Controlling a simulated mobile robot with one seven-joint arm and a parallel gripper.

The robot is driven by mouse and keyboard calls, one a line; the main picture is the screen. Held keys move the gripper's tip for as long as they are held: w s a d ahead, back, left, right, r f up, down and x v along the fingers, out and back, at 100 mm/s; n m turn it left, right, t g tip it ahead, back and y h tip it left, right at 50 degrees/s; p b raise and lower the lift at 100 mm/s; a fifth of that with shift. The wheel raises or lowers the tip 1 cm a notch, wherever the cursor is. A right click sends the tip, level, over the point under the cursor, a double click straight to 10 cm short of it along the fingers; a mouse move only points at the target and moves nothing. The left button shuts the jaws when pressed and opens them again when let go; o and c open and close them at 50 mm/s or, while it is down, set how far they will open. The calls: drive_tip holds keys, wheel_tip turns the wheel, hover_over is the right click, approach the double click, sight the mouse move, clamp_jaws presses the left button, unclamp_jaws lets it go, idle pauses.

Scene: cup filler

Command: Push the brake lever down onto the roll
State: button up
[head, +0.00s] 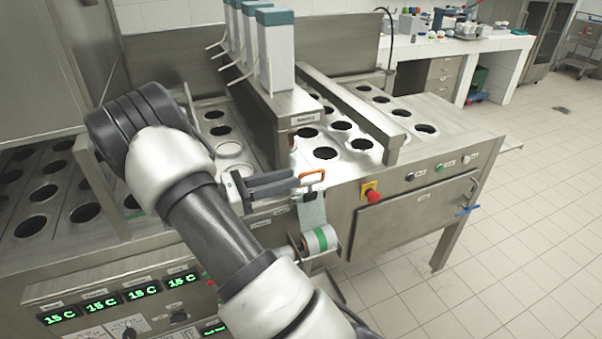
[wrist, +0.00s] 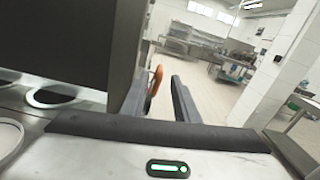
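The roll (head: 322,240), white with a green band, hangs on the front of the steel machine. A pale strip of film (head: 312,208) runs up from it. An orange loop handle (head: 313,174) stands above the film; it may be the brake lever, but I cannot tell for sure. My gripper (head: 308,184) is at this handle, above the roll. In the wrist view my gripper (wrist: 160,96) has its two dark fingers apart. The orange handle (wrist: 156,80) shows in the gap, close to the left finger. I cannot tell whether they touch. The roll is out of the wrist view.
The filling head (head: 270,110) with several teal-capped dispensers rises behind my gripper. The conveyor plate (head: 440,140) has rows of round holes. A red stop button (head: 371,193) and a blue handle (head: 466,210) are on the front right.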

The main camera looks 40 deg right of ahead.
sight(308, 173)
drive_tip(key=x, duration=0.6)
drive_tip(key=shift+d, duration=0.25)
clamp_jaws()
